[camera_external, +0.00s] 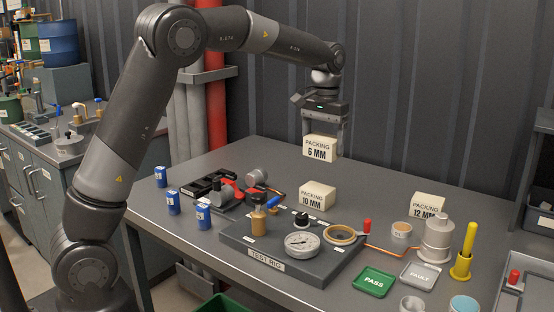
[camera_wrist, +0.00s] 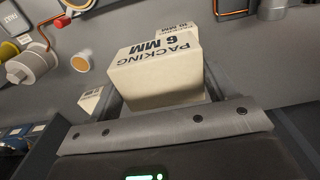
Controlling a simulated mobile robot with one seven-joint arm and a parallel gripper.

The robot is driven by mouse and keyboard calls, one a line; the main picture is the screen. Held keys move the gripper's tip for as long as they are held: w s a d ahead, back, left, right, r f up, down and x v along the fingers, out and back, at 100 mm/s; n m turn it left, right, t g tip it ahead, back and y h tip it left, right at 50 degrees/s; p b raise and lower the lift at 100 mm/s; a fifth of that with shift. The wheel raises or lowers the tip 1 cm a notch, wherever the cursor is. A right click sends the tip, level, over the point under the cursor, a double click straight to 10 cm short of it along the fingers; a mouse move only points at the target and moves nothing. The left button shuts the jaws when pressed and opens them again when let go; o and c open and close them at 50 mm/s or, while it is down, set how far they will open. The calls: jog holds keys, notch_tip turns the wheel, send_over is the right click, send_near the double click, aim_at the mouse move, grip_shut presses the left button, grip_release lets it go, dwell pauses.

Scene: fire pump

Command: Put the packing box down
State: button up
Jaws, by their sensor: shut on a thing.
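A cream box labelled "PACKING 6 MM" (camera_external: 320,148) is held in the air above the back of the grey table (camera_external: 240,160). My gripper (camera_external: 325,128) is shut on it from above, and the box hangs roughly upright. In the wrist view the 6 mm box (camera_wrist: 160,76) fills the middle between the fingers, partly covering a box behind it. A similar "PACKING 10 MM" box (camera_external: 316,198) stands on the table below and nearer the camera. A "PACKING 12 MM" box (camera_external: 427,204) stands farther right. The table is clear below the held box.
A dark test rig block (camera_external: 290,262) with a gauge (camera_external: 302,243) sits in front of the 10 mm box. A silver cylinder (camera_external: 438,240) and a yellow post (camera_external: 464,255) stand right. A corrugated wall is behind.

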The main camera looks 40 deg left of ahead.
jog(key=s+a+r, duration=0.1)
jog(key=s+a, duration=0.3)
jog(key=a, duration=0.3)
jog(key=w+a+f, duration=0.2)
jog(key=w+f, duration=0.2)
jog(key=w+a+f, duration=0.2)
jog(key=w+f, duration=0.2)
jog(key=w+a+f, duration=0.3)
jog(key=w+f, duration=0.1)
jog(key=shift+w+a+f, duration=0.1)
jog(key=shift+f, duration=0.1)
jog(key=s+d+r, duration=0.6)
jog(key=s+d, duration=0.1)
jog(key=d, duration=0.1)
send_over(286, 187)
notch_tip(286, 187, down, 7)
jog(key=shift+s+r, duration=0.1)
jog(key=shift+f, duration=2)
